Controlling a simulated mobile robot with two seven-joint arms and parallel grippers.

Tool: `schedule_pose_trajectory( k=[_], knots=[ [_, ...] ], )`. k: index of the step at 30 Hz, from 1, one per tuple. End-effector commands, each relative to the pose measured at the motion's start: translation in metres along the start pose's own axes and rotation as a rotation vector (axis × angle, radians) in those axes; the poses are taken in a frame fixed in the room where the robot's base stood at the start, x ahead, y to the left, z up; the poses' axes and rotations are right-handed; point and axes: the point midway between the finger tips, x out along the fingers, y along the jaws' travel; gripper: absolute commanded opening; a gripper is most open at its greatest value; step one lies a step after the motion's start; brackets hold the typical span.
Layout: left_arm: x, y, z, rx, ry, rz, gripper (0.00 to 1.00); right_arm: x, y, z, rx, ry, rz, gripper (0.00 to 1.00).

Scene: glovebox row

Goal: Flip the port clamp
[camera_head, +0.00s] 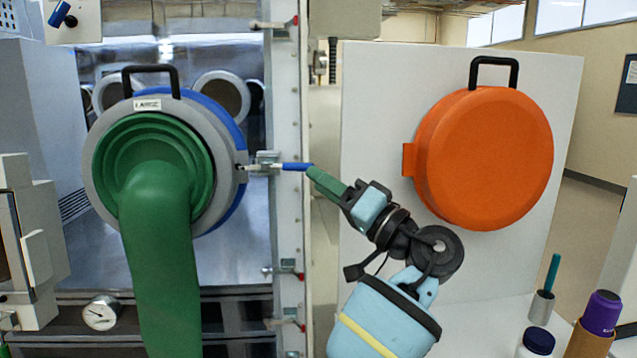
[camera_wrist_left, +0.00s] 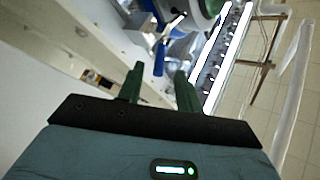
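The port clamp (camera_head: 266,160) is a small metal latch at the right edge of the grey port ring (camera_head: 228,180). Its blue handle (camera_head: 296,166) points right, away from the port. In the left wrist view the blue handle (camera_wrist_left: 159,60) shows just ahead of the fingertips, roughly in line with the gap. My left gripper (camera_head: 313,172) has green fingers at the handle's outer end. In the left wrist view its fingers (camera_wrist_left: 158,75) stand apart, open, with nothing clearly held. Whether they touch the handle cannot be told. My right gripper is not in view.
A green glove sleeve (camera_head: 160,250) hangs from the port, with a black handle (camera_head: 150,70) above. An orange round cover (camera_head: 485,160) is on a white panel (camera_head: 375,120) at right. A purple-capped bottle (camera_head: 600,315) and a pen cup (camera_head: 541,308) stand at lower right.

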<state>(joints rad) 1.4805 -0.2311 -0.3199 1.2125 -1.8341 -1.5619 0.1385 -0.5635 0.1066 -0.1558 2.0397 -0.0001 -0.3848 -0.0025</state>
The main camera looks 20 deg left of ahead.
Motion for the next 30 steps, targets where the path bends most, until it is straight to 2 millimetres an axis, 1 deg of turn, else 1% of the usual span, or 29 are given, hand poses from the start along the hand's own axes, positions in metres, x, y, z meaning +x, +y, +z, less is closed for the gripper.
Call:
schedule_pose_trajectory(
  k=[4, 5, 7, 10, 12, 13, 15, 18, 21, 23, 26, 29, 30],
  knots=[
    [0.0, 0.0, 0.0, 0.0, 0.0, -0.001, 0.35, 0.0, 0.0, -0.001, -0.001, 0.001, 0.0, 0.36],
    [0.0, 0.0, 0.0, 0.0, 0.0, 0.0, 0.33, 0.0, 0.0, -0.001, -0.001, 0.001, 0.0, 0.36],
    [0.0, 0.002, 0.002, 0.002, 0.0, 0.006, 0.23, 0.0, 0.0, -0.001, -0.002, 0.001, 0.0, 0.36],
    [0.001, 0.014, 0.011, 0.005, 0.002, 0.055, 0.1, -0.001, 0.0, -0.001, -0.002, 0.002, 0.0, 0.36],
    [0.004, 0.027, 0.017, -0.018, 0.027, 0.138, 0.01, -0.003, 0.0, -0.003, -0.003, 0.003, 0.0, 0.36],
    [0.005, 0.034, 0.02, -0.032, 0.04, 0.182, 0.0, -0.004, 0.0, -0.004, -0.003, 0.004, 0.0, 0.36],
    [0.006, 0.051, 0.029, -0.079, 0.077, 0.302, 0.0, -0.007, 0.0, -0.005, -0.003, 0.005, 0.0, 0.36],
    [0.004, 0.071, 0.042, -0.189, 0.142, 0.485, 0.0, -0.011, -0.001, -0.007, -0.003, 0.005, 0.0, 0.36],
    [0.0, 0.078, 0.053, -0.336, 0.211, 0.648, 0.0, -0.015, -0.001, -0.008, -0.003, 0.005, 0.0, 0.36],
    [-0.003, 0.074, 0.059, -0.439, 0.255, 0.729, 0.0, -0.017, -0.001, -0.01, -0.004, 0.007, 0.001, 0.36],
    [-0.006, 0.054, 0.069, -0.627, 0.332, 0.837, 0.0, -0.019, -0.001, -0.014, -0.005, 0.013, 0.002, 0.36],
    [-0.007, 0.02, 0.078, -0.829, 0.415, 0.909, 0.0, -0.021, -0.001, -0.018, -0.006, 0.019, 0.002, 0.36],
    [-0.006, 0.004, 0.082, -0.907, 0.447, 0.927, 0.0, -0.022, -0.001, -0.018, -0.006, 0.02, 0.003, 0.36]
  ],
)
